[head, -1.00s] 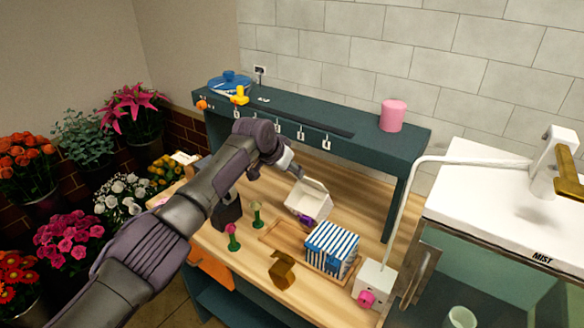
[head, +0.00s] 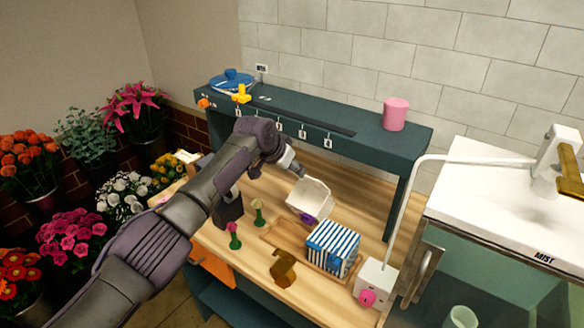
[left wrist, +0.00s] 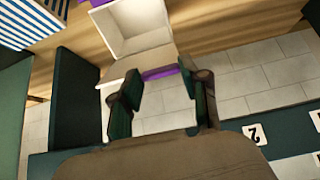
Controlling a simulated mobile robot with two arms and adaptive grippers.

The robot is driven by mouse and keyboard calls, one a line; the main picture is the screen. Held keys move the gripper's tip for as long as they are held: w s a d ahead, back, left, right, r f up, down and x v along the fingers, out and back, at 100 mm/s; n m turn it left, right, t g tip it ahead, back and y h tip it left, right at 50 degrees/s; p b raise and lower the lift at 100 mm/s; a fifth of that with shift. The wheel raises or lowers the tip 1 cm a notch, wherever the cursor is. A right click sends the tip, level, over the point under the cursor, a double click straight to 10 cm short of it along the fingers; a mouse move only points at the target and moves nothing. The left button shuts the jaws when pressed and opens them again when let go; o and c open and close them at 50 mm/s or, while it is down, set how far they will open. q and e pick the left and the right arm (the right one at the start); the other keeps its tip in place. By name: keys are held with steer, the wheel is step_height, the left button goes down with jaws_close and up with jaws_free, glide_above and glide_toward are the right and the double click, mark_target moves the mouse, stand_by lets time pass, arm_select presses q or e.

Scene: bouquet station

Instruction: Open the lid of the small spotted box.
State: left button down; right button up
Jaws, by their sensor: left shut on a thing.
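The small box (head: 306,205) is white with a purple piece on its front; I cannot make out spots. It stands on the wooden bench top and its lid is up. In the left wrist view the box (left wrist: 134,32) shows its pale empty inside. My right gripper is in no view.
A blue-and-white striped box (head: 347,263) stands in front right of the small box, near a wooden tray (head: 276,237). A gold object (head: 283,268), small stands (head: 234,237) and a white block (head: 375,279) are near the front. A dark green shelf (head: 370,140) runs behind.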

arm_select(q)
steer(key=c, duration=0.8)
jaws_free()
steer(key=shift+a+f, duration=0.25)
steer(key=shift+f, duration=0.15)
steer(key=shift+c, duration=0.2)
steer(key=shift+w, duration=0.15)
steer(key=shift+r, duration=0.1)
steer(key=v, duration=1.2)
steer(key=shift+w+a, duration=0.1)
